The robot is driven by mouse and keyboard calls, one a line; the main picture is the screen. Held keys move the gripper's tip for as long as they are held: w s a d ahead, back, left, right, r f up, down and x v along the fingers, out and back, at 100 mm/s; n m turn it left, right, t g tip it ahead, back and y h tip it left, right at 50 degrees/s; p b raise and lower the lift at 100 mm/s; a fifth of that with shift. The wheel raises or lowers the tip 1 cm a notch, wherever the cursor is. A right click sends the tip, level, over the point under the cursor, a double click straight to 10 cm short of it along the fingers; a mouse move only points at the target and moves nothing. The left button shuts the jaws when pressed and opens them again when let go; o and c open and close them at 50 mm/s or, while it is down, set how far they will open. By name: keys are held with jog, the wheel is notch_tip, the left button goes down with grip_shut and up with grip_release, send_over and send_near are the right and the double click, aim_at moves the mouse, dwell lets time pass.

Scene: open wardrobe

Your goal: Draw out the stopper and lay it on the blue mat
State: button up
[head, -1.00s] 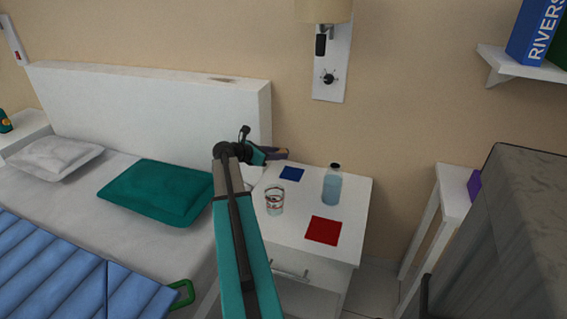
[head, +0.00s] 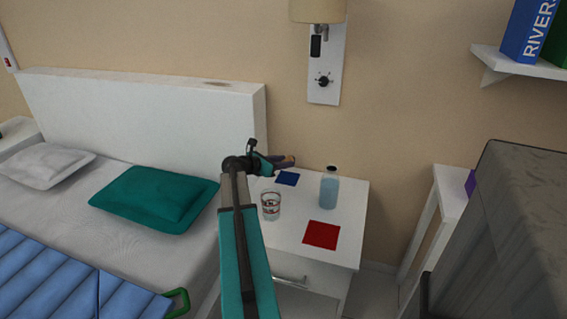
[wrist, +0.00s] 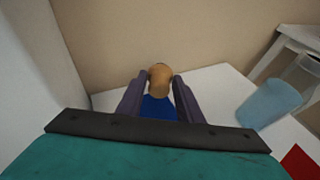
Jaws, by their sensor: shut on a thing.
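My gripper (head: 286,162) is shut on the tan stopper, which shows between the two fingers in the wrist view (wrist: 159,80). The blue mat (head: 287,179) lies on the white bedside cabinet, near its back edge. In the wrist view the blue mat (wrist: 157,108) shows below the stopper, partly hidden by the fingers. The stopper appears to be above the mat; I cannot tell the exact gap. The bottle (head: 329,192) with bluish contents stands upright to the right of the mat, with no stopper visible in its neck. It also shows in the wrist view (wrist: 268,103).
The white headboard (head: 150,112) is close on the left, and the wall is behind. The cabinet top between bottle and glass is clear.

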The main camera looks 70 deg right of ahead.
aim_at(283, 181)
jog(key=shift+f+b, duration=2.75)
jog(key=shift+f, duration=0.1)
jog(key=o, duration=1.6)
jog(key=shift+c, duration=0.2)
jog(key=w+a+r+p, duration=0.1)
jog(key=a+r+p, duration=0.2)
jog(key=r+p, duration=0.3)
jog(key=shift+w+a+r, duration=0.2)
jog(key=shift+w+a, duration=0.05)
jog(key=shift+w, duration=0.15)
jog(key=shift+r+p, duration=0.1)
jog(key=shift+p, duration=0.2)
